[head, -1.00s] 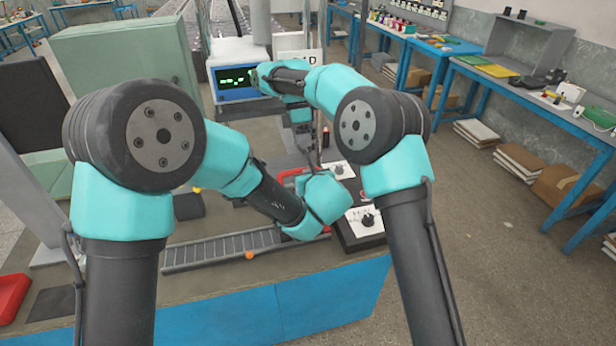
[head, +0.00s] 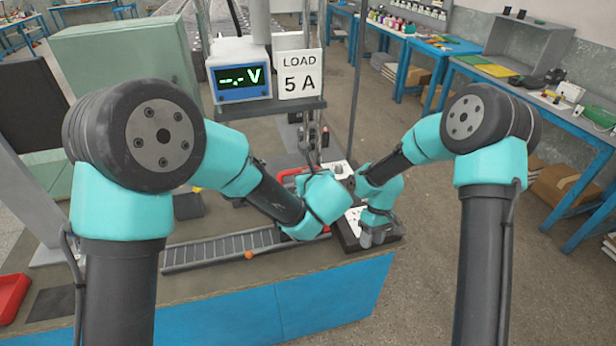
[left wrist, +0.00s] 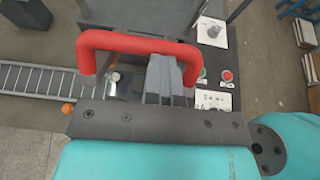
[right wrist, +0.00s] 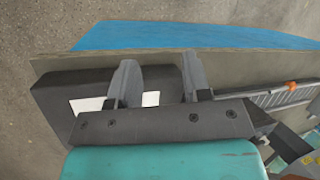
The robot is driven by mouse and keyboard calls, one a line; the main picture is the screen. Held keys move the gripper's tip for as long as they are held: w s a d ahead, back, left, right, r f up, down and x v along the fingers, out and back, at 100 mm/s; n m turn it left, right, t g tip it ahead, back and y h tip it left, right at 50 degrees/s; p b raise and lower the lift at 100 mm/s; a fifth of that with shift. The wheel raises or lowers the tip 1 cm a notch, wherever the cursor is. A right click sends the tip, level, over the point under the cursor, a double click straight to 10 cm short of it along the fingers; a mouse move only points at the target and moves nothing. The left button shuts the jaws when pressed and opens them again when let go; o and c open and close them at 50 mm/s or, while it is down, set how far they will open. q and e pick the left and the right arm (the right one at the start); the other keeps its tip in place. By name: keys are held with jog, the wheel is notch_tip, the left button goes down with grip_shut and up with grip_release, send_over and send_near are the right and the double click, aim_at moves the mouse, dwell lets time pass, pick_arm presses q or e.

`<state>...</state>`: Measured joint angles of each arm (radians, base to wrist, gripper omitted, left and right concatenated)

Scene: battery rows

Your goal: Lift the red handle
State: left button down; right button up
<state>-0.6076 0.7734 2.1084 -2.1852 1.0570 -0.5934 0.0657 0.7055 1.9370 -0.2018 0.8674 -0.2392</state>
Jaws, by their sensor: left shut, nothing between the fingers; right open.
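The red handle (left wrist: 140,42) is a bar with bent ends in the left wrist view. A piece of it shows in the head view (head: 290,174), mostly behind my left wrist. My left gripper (left wrist: 163,68) is shut and empty. In the left wrist view its fingers appear between the handle's two legs, just below the bar in the picture; I cannot tell whether they touch it. My left fingertips are hidden in the head view. My right gripper (right wrist: 160,75) is open and empty, over the dark control box (right wrist: 60,108) with white labels.
A meter (head: 242,82) reads "-.- V" beside a sign (head: 300,74) saying "LOAD 5 A". A ladder-like rail (head: 220,250) runs left of the box, with an orange ball (head: 249,255) near it. A red tray (head: 12,296) sits at far left.

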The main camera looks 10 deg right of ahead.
jog(key=s+a+f+m+t, duration=0.2)
jog(key=s+a+f+m, duration=0.1)
jog(key=s+f, duration=0.4)
jog(key=s+a+f+m+t+y, duration=0.1)
jog(key=s+a+f+m+t, duration=0.2)
jog(key=s+f, duration=0.4)
jog(key=shift+s+f, duration=0.3)
jog(key=shift+s, duration=0.55)
